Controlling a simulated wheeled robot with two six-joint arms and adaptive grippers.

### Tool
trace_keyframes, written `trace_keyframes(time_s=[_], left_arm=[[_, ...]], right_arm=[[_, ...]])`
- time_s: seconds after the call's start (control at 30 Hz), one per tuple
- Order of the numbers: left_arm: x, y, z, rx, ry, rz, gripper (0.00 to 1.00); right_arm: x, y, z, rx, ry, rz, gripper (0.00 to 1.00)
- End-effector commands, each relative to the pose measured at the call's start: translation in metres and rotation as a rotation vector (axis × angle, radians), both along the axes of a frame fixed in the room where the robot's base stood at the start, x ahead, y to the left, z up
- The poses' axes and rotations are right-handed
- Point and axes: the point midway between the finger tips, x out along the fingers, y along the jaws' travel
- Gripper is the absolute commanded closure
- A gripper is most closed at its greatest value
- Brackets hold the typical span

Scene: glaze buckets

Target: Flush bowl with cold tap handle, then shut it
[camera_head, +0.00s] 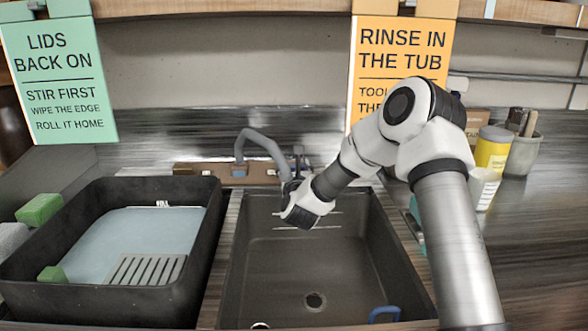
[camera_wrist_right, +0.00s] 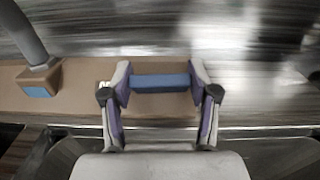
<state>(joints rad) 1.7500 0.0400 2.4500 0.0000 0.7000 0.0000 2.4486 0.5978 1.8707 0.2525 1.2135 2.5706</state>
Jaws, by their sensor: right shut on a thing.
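The grey tap spout (camera_head: 262,142) rises from a brown ledge behind the sink and arches forward over the basin. Its foot shows in the wrist view (camera_wrist_right: 28,35), on a block with a blue face. My right gripper (camera_head: 297,180) is behind the sink beside the spout's end. In the wrist view its fingers (camera_wrist_right: 160,85) are shut on a blue bar, the cold tap handle (camera_wrist_right: 160,82), one finger at each end. The sink bowl (camera_head: 290,262) is dark with a drain. I cannot make out running water. My left gripper is not in view.
A black tub (camera_head: 185,285) with bluish content and a slotted grey piece stands left of the sink. Green blocks (camera_head: 40,208) sit at its left rim. A yellow-labelled jar (camera_head: 491,152) and a brush pot (camera_head: 523,152) stand right. A blue loop (camera_head: 384,313) is at the front right.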

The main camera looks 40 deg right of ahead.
Motion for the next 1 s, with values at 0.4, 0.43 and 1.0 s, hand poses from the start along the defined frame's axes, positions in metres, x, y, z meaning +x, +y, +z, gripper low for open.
trace_keyframes(time_s=[0.4, 0.43, 1.0], left_arm=[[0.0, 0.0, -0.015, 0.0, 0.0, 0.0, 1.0], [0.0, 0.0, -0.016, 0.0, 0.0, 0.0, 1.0], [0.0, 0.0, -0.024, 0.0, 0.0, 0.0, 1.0]], right_arm=[[-0.001, -0.002, -0.001, -0.112, 0.093, 0.203, 0.75], [-0.001, -0.002, -0.001, -0.124, 0.103, 0.224, 0.75], [-0.001, -0.001, 0.0, -0.315, 0.261, 0.554, 0.75]])
